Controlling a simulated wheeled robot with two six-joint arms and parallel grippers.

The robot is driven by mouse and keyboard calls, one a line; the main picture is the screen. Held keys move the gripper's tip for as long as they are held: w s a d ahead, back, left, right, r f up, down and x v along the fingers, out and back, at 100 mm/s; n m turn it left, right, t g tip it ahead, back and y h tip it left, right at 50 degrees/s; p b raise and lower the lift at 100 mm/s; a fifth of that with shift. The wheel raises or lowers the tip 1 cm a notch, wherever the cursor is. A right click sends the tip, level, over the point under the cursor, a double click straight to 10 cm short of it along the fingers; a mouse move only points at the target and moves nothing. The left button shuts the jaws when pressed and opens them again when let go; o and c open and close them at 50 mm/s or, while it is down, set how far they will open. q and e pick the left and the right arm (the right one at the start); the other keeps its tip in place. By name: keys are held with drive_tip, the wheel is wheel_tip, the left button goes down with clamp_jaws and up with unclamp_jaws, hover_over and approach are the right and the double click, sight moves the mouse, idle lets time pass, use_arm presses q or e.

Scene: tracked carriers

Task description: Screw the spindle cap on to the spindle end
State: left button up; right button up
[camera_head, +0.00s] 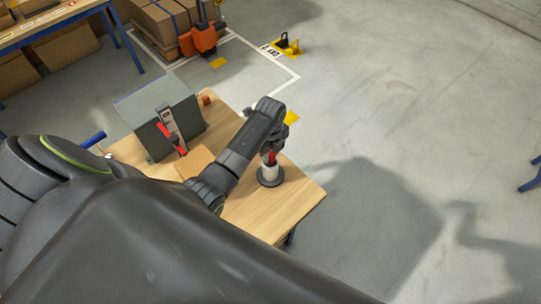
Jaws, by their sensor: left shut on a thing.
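My left gripper (271,150) points down at the right part of the wooden table. It is shut on a small red piece (270,158), which looks like the spindle cap; the fingers and arm hide much of it. Directly below is a pale upright cylinder on a dark round base (269,181), which looks like the spindle end. The red piece is at the cylinder's top; I cannot tell whether it is threaded on. My right gripper is not in view.
The wooden table (290,205) also bears a dark metal stand (187,117) with a red-handled tool, a brown flat piece (197,162) and a small orange block (205,99). Boxes on an orange carrier (203,38) stand behind. Floor on the right is mostly clear.

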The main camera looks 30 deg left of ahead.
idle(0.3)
use_arm(q)
drive_tip(key=m, duration=0.5)
drive_tip(key=shift+r, duration=0.1)
drive_tip(key=m, duration=0.4)
drive_tip(key=shift+w+m, duration=0.1)
drive_tip(key=shift+m, duration=0.3)
drive_tip(key=o, duration=0.9)
